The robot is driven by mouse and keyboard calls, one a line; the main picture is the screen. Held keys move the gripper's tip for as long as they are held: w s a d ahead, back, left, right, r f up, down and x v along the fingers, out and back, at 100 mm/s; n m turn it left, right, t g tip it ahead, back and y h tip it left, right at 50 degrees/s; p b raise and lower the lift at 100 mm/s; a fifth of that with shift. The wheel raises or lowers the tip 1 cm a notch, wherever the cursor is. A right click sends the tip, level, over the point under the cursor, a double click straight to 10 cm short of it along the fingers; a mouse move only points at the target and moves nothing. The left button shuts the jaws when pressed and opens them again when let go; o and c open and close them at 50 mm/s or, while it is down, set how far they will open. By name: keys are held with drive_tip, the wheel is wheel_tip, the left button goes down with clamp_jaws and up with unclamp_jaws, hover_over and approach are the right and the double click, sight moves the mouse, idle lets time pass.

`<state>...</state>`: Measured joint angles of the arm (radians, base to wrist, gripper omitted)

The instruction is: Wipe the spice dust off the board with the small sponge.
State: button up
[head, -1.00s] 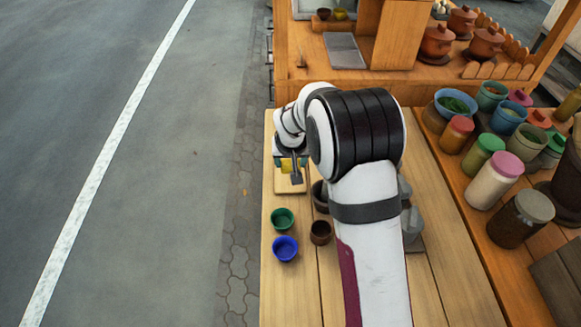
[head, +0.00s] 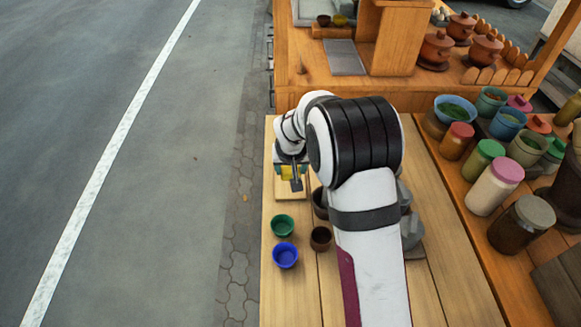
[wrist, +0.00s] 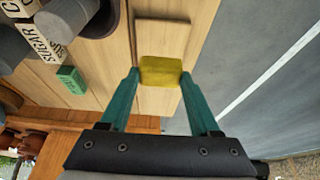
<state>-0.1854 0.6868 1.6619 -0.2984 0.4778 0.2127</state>
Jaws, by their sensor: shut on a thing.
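My gripper (wrist: 160,74) has teal fingers, shut on the small yellow sponge (wrist: 160,71). The sponge is over the pale wooden board (wrist: 162,38). I cannot tell whether it touches the board. In the head view my gripper (head: 290,172) is at the far left of the table, with the sponge (head: 286,172) partly hidden by it. The board (head: 291,194) lies flat near the table's left edge. No spice dust can be made out on the visible parts of the board; the sponge and gripper cover some of it.
A green bowl (head: 282,226), a blue bowl (head: 286,255) and a brown cup (head: 320,238) stand nearer than the board. A grey mortar (head: 411,230) is partly hidden by my arm. A green block (wrist: 70,78) and lettered blocks (wrist: 38,43) show in the wrist view.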

sight(290, 190)
drive_tip(key=shift+f, duration=3.05)
drive_tip(key=shift+w+f, duration=0.5)
drive_tip(key=shift+w, duration=0.05)
clamp_jaws()
drive_tip(key=shift+w+f, duration=0.1)
drive_tip(key=shift+w, duration=5)
drive_tip(key=shift+s, duration=5.75)
drive_tip(key=shift+w+r, duration=0.1)
drive_tip(key=shift+r, duration=4.05)
drive_tip(key=shift+d, duration=0.1)
